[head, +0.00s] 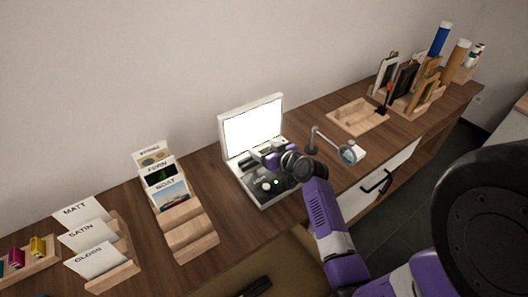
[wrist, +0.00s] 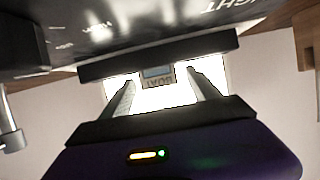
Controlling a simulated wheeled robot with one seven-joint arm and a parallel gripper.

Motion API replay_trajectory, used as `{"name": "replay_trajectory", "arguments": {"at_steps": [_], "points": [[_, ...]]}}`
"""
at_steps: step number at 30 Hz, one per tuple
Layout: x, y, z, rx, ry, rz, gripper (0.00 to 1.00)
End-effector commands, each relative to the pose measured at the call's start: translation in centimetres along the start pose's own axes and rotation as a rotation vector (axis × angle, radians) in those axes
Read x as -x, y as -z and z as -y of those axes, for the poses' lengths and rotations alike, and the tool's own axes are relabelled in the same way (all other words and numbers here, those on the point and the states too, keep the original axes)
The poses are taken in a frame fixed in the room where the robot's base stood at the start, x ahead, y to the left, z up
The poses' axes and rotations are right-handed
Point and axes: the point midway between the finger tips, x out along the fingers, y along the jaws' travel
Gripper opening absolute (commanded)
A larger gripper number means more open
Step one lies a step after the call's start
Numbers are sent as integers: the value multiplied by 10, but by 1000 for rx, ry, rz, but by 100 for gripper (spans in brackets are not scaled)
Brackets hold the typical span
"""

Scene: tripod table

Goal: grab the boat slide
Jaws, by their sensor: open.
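The boat slide (wrist: 158,80) shows in the wrist view as a small grey-framed piece with upside-down lettering that seems to read BOAT. It stands out against a bright white lit area. My gripper (wrist: 161,79) is open, with one finger on each side of the slide in the picture. I cannot tell whether the fingers touch it. In the head view my purple and black gripper (head: 262,157) is over the open case (head: 226,151) with the lit lid panel (head: 252,129). The slide is not distinguishable there.
Another rack at left holds MATT, SATIN and GLOSS cards. A magnifier lamp (head: 348,155) stands close right of the case. A wooden tray (head: 352,117) lies beyond it.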

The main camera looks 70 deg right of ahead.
Motion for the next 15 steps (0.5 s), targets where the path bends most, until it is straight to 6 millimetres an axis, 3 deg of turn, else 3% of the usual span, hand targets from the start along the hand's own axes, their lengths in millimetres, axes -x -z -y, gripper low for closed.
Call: {"name": "replay_trajectory", "arguments": {"at_steps": [6,15], "points": [[0,0,0,0,-1,-1,71],[0,0,0,0,-1,0,12]]}}
